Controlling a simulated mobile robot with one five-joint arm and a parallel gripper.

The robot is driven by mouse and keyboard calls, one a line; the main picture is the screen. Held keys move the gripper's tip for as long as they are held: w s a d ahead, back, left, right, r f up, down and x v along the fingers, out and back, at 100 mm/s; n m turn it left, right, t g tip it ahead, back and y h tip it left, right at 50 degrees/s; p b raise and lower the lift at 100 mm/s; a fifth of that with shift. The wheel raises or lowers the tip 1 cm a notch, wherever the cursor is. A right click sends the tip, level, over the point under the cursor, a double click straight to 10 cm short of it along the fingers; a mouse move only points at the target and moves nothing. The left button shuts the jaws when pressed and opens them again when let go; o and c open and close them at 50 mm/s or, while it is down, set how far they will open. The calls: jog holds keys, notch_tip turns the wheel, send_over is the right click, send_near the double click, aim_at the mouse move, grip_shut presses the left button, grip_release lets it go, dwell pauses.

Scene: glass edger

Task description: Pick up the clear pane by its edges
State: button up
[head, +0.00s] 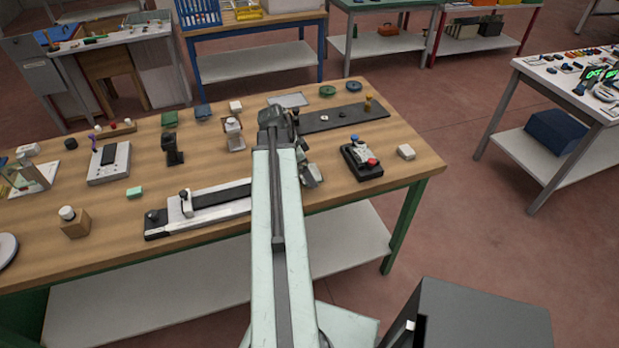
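A thin, pale grey, see-through-looking rectangle (289,99) lies flat near the far edge of the wooden workbench (225,280); it may be the clear pane, but it is too small to be sure. Another clear sheet (42,172) stands tilted at the bench's left end, in or against a small holder. My arm reaches over the middle of the bench. My gripper (312,176) is past the arm's bend, on the near side of the flat rectangle and apart from it. Its fingers are small and partly hidden by the arm, so their opening does not show.
A long black strip (345,117) lies right of my arm. A black device (362,160) and a white block (406,152) stand near the right end. A white-and-black fixture (205,203) lies along the front edge. Floor is open between this bench and the right-hand table (570,85).

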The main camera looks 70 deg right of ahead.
jog(key=shift+r, duration=0.1)
jog(key=c, duration=1.4)
